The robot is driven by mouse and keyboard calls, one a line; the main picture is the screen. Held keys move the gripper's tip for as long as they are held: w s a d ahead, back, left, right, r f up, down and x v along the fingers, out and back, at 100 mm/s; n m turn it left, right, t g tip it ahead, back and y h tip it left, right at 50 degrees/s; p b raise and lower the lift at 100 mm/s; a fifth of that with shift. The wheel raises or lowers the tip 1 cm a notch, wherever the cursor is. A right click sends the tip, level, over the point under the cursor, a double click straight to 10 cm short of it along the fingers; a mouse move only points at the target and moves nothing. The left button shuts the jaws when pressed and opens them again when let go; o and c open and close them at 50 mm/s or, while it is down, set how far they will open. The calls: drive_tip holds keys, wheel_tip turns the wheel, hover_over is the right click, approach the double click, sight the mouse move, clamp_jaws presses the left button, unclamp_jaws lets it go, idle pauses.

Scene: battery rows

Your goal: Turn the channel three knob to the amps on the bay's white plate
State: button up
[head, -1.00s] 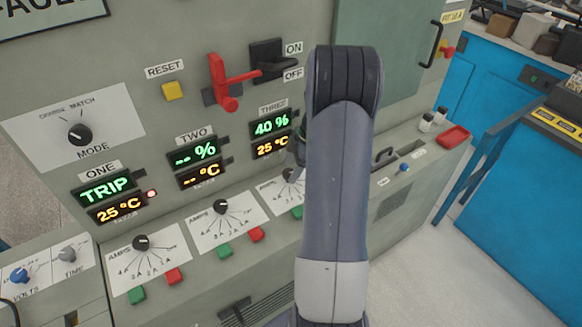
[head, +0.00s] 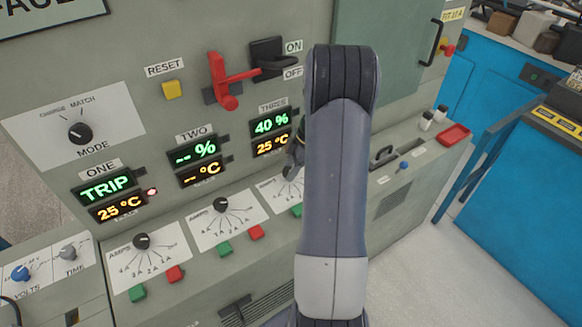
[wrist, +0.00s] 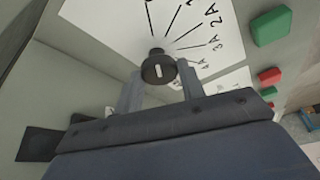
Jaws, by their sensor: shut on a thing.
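In the wrist view the channel three knob (wrist: 158,69), black with a short white mark, sits between the two grey fingers of my gripper (wrist: 160,84), which is shut on it. The mark stands nearly upright in that picture; which figure it points to I cannot tell. The white dial plate (wrist: 200,32) around it shows lines with 2 A, 3 A and a partly hidden 4 A. In the head view my arm hides the knob and most of that dial (head: 272,190). A small pale plate (head: 453,14) at the top right starts with FIT and ends in A; its number is unclear.
Channel three's display (head: 271,124) reads 40 % and 25 °C. A green button (wrist: 270,27) and a red one (wrist: 268,76) lie right of the dial in the wrist view. A red lever (head: 222,82) juts out above.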

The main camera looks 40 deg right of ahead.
drive_tip(key=shift+f+m+b, duration=0.1)
drive_tip(key=shift+m+b, duration=0.2)
drive_tip(key=shift+b, duration=0.4)
drive_tip(key=shift+f+m+b, duration=0.1)
drive_tip(key=shift+m+b, duration=0.2)
drive_tip(key=shift+b, duration=0.1)
drive_tip(key=m+t+b, duration=0.1)
drive_tip(key=m+b, duration=0.1)
drive_tip(key=b, duration=0.1)
drive_tip(key=shift+s+h, duration=0.1)
drive_tip(key=shift+h, duration=0.2)
drive_tip(key=m+b, duration=0.2)
drive_tip(key=m+t+h+b, duration=0.1)
drive_tip(key=m, duration=0.1)
drive_tip(key=shift+a+m+h+b, duration=0.2)
drive_tip(key=shift+m+h+b, duration=0.1)
drive_tip(key=shift+m+b, duration=0.1)
drive_tip(key=m, duration=0.1)
drive_tip(key=m+h, duration=0.1)
drive_tip(key=m, duration=0.1)
drive_tip(key=m+b, duration=0.1)
drive_tip(key=shift+a+r+m+t+h, duration=0.15)
drive_tip(key=shift+r+m+t+h, duration=0.15)
drive_tip(key=shift+h, duration=0.1)
drive_tip(key=m+h+p, duration=0.1)
drive_tip(key=m, duration=0.3)
drive_tip(key=shift+m+h, duration=0.4)
drive_tip(key=shift+m, duration=0.3)
drive_tip(key=o, duration=1)
drive_tip(key=shift+f, duration=0.1)
